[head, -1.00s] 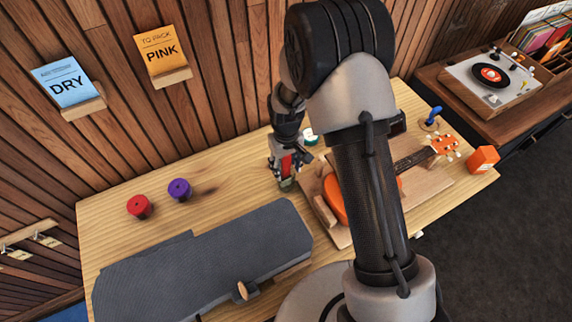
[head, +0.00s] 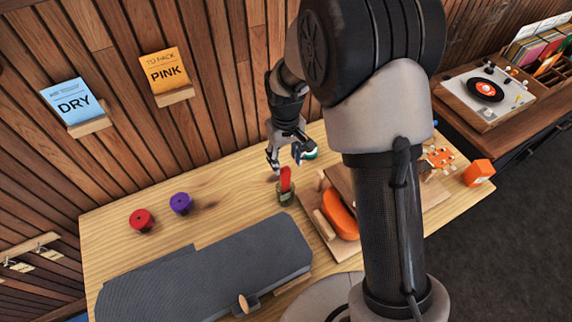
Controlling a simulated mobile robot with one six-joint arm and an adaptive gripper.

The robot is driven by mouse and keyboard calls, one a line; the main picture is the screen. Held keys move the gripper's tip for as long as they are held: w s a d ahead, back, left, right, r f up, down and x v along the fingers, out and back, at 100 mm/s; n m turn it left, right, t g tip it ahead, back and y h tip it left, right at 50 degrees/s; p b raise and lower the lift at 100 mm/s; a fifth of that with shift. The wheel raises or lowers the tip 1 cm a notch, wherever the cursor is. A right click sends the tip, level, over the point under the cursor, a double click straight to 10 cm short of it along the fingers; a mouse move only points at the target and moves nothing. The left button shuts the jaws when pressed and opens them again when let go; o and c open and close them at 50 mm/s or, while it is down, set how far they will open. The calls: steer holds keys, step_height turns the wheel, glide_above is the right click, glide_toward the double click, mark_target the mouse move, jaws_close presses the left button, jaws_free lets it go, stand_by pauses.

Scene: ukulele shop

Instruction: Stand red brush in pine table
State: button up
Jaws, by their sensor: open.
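The red brush (head: 285,179) stands upright on the pine table (head: 240,203), its lower end in a small dark greenish holder (head: 286,197). My gripper (head: 284,166) is open and empty, just above and behind the brush, with its fingers pointing down. It looks apart from the brush, though one finger is close to the brush's top in this view. How deep the brush sits in the holder is hidden.
An orange ukulele (head: 340,215) lies on a wooden board to the right, partly behind my arm. An orange box (head: 479,172) is at the right edge.

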steer(key=shift+d+r, duration=0.1)
steer(key=shift+r, duration=0.5)
steer(key=s+d+r+m+t, duration=0.1)
steer(key=s+d+r, duration=0.25)
steer(key=r, duration=0.45)
steer(key=s+d+r+m+t, duration=0.1)
steer(key=s+d+r, duration=0.1)
steer(key=s+r, duration=0.35)
steer(key=s+d+r+m+t, duration=0.1)
steer(key=s+r, duration=0.3)
steer(key=s, duration=0.4)
steer(key=s+d+r+m+t, duration=0.1)
steer(key=s+d+r, duration=0.2)
steer(key=s, duration=0.5)
steer(key=shift+d+r+m+t, duration=0.15)
steer(key=shift+r+m+t, duration=0.15)
steer(key=shift+r, duration=0.45)
